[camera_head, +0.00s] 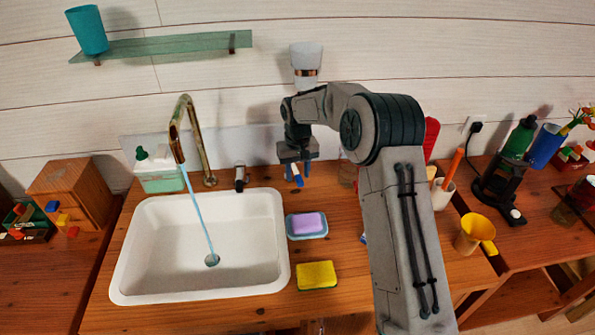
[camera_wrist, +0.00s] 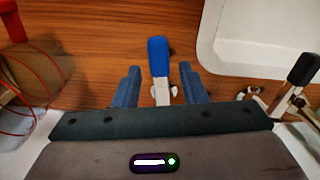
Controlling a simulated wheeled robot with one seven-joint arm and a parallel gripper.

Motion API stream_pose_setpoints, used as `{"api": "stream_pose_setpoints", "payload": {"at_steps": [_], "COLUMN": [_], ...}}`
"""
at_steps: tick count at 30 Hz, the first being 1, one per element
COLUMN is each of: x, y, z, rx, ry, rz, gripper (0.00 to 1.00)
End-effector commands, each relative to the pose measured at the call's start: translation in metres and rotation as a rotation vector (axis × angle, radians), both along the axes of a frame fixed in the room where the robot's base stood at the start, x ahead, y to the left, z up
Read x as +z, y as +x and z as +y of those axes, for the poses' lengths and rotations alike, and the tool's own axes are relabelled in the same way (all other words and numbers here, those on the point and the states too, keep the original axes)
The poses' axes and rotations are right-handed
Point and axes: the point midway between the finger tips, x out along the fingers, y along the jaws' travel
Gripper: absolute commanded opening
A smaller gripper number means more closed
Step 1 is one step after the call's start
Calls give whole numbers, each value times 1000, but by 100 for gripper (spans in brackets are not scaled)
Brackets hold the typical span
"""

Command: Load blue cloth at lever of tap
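My gripper (camera_head: 296,169) is over the counter right of the sink, with its fingers apart. In the wrist view, a small white lever-like piece with a blue end (camera_wrist: 158,58) lies between the open fingers, with a gap on each side. It also shows in the head view (camera_head: 298,181). The brass tap (camera_head: 200,150) stands behind the sink, with a blue stream running from its spout. A dark-tipped lever (camera_head: 241,176) stands right of the tap's base; it shows in the wrist view too (camera_wrist: 303,69). I cannot make out a blue cloth.
The white sink (camera_head: 140,285) is at the left. A soap dish (camera_head: 292,232) with purple soap and a yellow sponge (camera_head: 317,275) lie right of it. A soap bottle (camera_head: 158,171) stands behind. A yellow mug (camera_head: 475,234) is at the right. A glass shelf (camera_head: 170,46) is above.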

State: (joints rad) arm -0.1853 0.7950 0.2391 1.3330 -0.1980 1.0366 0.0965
Motion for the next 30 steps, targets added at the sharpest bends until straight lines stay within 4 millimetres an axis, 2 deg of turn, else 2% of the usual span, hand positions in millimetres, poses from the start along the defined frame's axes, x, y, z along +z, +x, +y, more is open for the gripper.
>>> {"api": "stream_pose_setpoints", "payload": {"at_steps": [5, 15, 21, 25, 30], "x": [15, 90, 124, 135, 138], "y": [1, 1, 0, 0, 0], "z": [0, 1, 1, 1, 1], "rx": [0, 1, 1, 1, 1], "ry": [0, 1, 1, 0, 0], "rz": [-4, -5, -3, -1, -1], "gripper": [38, 38, 38, 38, 38]}}
